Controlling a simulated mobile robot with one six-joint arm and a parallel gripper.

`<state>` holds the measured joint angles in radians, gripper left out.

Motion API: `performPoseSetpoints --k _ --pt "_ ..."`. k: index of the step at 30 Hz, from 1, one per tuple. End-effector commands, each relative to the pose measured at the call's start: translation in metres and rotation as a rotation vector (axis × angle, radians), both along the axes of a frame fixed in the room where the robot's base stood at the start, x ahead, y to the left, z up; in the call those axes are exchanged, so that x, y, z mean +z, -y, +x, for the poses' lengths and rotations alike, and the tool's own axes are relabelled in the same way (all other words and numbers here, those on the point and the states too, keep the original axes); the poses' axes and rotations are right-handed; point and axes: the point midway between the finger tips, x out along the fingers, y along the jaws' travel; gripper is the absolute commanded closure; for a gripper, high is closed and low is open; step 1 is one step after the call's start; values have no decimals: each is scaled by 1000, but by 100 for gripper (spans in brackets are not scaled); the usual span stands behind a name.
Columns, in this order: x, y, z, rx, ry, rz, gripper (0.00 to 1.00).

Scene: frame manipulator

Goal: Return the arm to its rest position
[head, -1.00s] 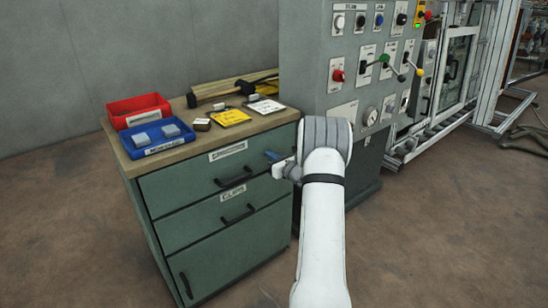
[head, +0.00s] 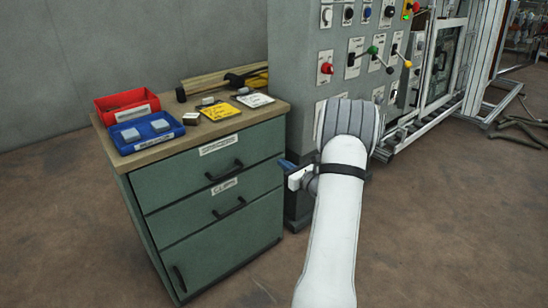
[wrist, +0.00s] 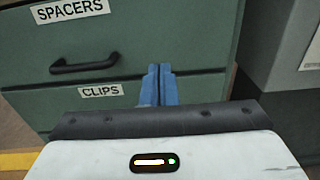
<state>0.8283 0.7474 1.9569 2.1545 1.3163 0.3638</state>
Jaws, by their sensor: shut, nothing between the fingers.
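My gripper (wrist: 158,84) shows in the wrist view with its two blue fingers together and nothing between them. It points toward the front of a green drawer cabinet, right of the drawer handles. In the head view my gripper (head: 286,164) is small and partly hidden behind my bent white arm. It sits just right of the cabinet (head: 205,215), beside the upper drawers, apart from the handles as far as I can tell. The drawers labelled SPACERS and CLIPS are closed in both views.
On the cabinet top are a red bin (head: 125,103), a blue bin (head: 145,131) with grey blocks, yellow (head: 219,111) and white cards, and a hammer-like tool. A grey control panel (head: 300,80) with knobs and levers stands behind my arm. Floor is clear in front.

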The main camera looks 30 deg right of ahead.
Motion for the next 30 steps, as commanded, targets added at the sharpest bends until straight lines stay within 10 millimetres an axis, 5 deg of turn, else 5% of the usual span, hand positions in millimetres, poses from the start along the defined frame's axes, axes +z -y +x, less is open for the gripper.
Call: performPoseSetpoints --k 10,14,17,22,27,30 --pt "2 -1 -11 6 0 -2 100" --pt "22 -27 -6 80 -13 -46 100" --pt "55 -75 -3 221 -36 -134 100" --pt "119 -189 -21 571 -85 -388 100" --pt "172 -290 -78 950 -108 -727 100" --pt "196 -330 -121 1158 -105 -951 100"
